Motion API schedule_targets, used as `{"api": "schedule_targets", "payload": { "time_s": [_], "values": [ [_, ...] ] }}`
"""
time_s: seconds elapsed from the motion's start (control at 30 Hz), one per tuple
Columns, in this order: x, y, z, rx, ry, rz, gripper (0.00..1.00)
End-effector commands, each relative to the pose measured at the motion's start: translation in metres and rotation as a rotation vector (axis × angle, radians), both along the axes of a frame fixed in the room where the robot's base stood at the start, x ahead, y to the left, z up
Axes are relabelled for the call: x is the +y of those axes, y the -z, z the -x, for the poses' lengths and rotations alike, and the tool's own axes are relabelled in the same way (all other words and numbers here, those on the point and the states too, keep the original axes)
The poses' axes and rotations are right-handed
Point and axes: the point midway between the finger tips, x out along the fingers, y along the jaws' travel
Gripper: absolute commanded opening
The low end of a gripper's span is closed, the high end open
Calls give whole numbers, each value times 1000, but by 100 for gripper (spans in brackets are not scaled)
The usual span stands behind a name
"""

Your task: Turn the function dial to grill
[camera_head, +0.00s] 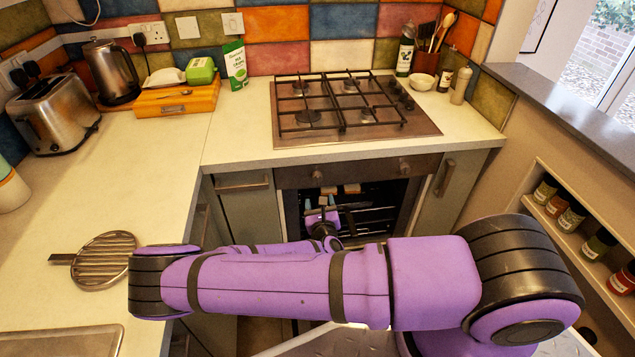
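The built-in oven has a dark control panel (360,171) under the counter edge, with a left dial (317,174) and a right dial (404,167). Their markings are too small to read, so I cannot tell which is the function dial or where either points. My gripper (327,207) is in front of the oven, just below the left dial and apart from it as far as I can see. Its fingers are small and partly lost against the dark oven front, so their opening is unclear. My purple arm hides the lower oven.
A gas hob (350,105) sits above the oven. Cupboard handles (243,186) flank the panel on both sides. A metal trivet (103,258) lies on the left counter. A spice shelf (575,222) stands at the right. Wire racks (375,215) show in the oven.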

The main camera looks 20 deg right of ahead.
Motion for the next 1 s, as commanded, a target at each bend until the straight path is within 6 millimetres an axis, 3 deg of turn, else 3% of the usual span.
{"api": "schedule_targets", "payload": {
  "time_s": [0.53,0.7,1.0],
  "values": [
    [-29,1,-81,0,2,-5,64],
    [-33,0,-92,0,2,-3,64],
    [-34,1,-95,2,2,-3,64]
  ]
}}
